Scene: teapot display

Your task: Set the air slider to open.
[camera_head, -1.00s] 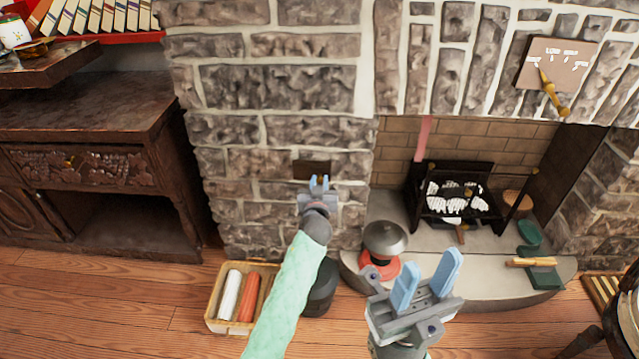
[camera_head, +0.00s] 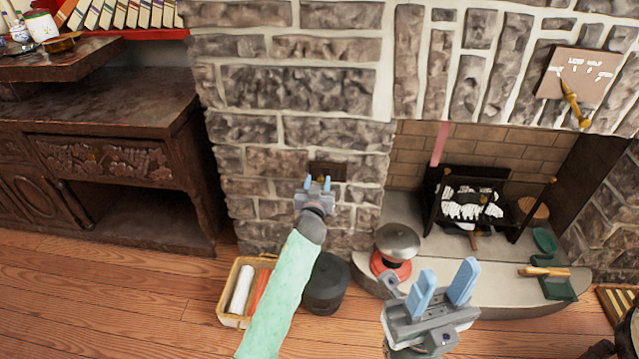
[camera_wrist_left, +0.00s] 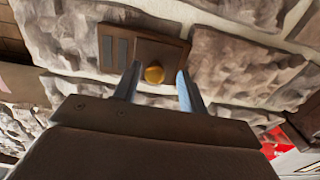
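A dark brown plate (camera_head: 328,170) is set in the stone wall left of the fireplace and appears to be the air slider. In the left wrist view, the plate (camera_wrist_left: 172,52) has dark vertical slots (camera_wrist_left: 115,50) at its left and a round brass knob (camera_wrist_left: 154,74). My left gripper (camera_head: 316,182) is open in front of the plate. In the left wrist view its two fingers appear on either side of the knob; I cannot tell whether they touch it. My right gripper (camera_head: 449,268) is open and empty, in front of the hearth.
A dark bucket (camera_head: 326,285) and a crate of rolls (camera_head: 228,300) are on the floor below. A lettered board (camera_head: 577,75) with a brass pointer (camera_head: 574,103) hangs above the fireplace.

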